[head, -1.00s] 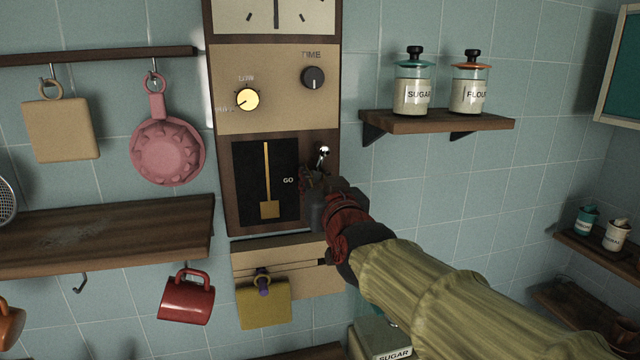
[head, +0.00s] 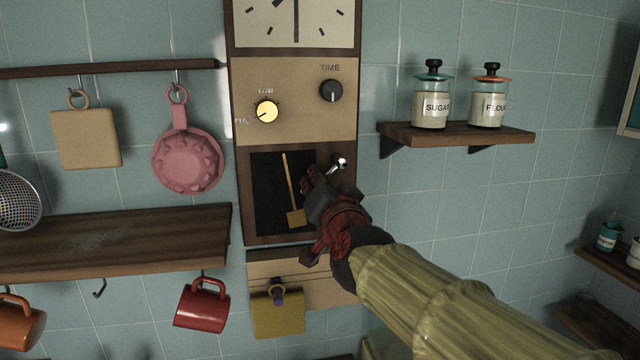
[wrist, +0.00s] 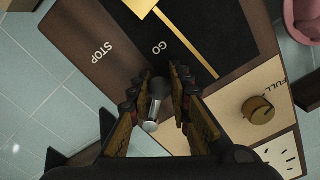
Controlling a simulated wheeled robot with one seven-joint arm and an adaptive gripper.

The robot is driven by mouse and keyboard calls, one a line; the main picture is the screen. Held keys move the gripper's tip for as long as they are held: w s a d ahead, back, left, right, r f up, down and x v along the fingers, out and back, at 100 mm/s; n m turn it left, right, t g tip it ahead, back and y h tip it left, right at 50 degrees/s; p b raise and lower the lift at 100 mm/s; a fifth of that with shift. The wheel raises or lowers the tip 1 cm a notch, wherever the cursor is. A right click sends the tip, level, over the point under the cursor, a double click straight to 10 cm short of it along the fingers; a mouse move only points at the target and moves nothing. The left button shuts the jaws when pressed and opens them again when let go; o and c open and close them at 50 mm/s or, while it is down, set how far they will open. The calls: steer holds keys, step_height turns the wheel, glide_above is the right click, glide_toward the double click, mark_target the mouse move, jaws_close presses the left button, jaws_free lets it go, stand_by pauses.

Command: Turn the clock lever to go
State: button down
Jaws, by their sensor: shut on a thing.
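The clock (head: 348,120) is a tall wall unit with a tan panel and a dark window. Its lever (head: 341,163) has a shiny metal ball end and sticks out at the window's right side, leaning up and right. My gripper (head: 318,180) is at the lever and covers the GO label in the head view. In the wrist view, my gripper (wrist: 161,88) has a finger on each side of the metal lever (wrist: 151,124) and is shut on it. The GO label (wrist: 159,47) lies just beyond the fingertips, and the STOP label (wrist: 102,49) is left of it.
A gold pendulum (head: 289,185) hangs tilted in the window. Two knobs (head: 331,90) (head: 267,111) sit above. A shelf (head: 455,134) with jars is to the right. A pink pan (head: 187,160) and red mug (head: 202,304) hang to the left.

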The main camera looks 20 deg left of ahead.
steer(key=shift+r, duration=0.1)
steer(key=c, duration=1.7)
jaws_free()
steer(key=shift+o, duration=0.4)
steer(key=v, duration=1.2)
